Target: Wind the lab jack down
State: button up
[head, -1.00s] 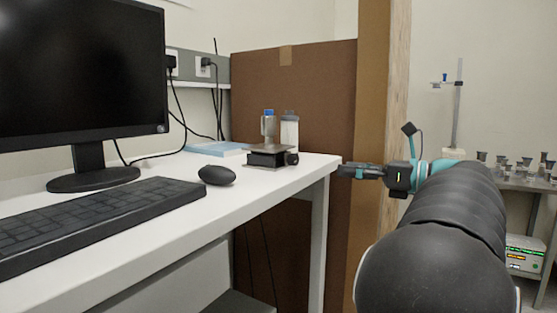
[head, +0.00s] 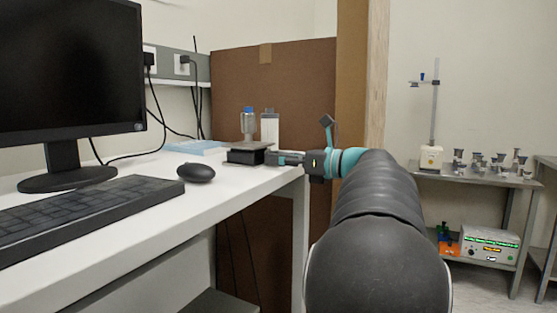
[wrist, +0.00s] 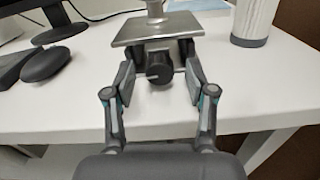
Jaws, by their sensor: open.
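The lab jack (head: 245,154) is a small dark block with a metal top plate near the right end of the white desk. In the wrist view its silver plate (wrist: 158,27) sits above a dark knob (wrist: 159,69) that faces me. My gripper (wrist: 159,85) is open, with one finger on each side of the knob; I cannot tell whether either touches it. In the head view my gripper (head: 285,158) reaches in from the right at the jack's height. A clear bottle with a blue cap (head: 248,123) stands on the jack's plate.
A white bottle (wrist: 254,18) stands right of the jack. A mouse (head: 196,172), keyboard (head: 95,205) and monitor (head: 70,80) lie to the left. A brown panel (head: 300,90) rises behind. The desk's front edge is close below my gripper.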

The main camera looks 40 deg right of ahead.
jog(key=shift+w+a, duration=0.1)
jog(key=shift+w, duration=0.1)
grip_shut()
jog(key=shift+n, duration=0.8)
grip_release()
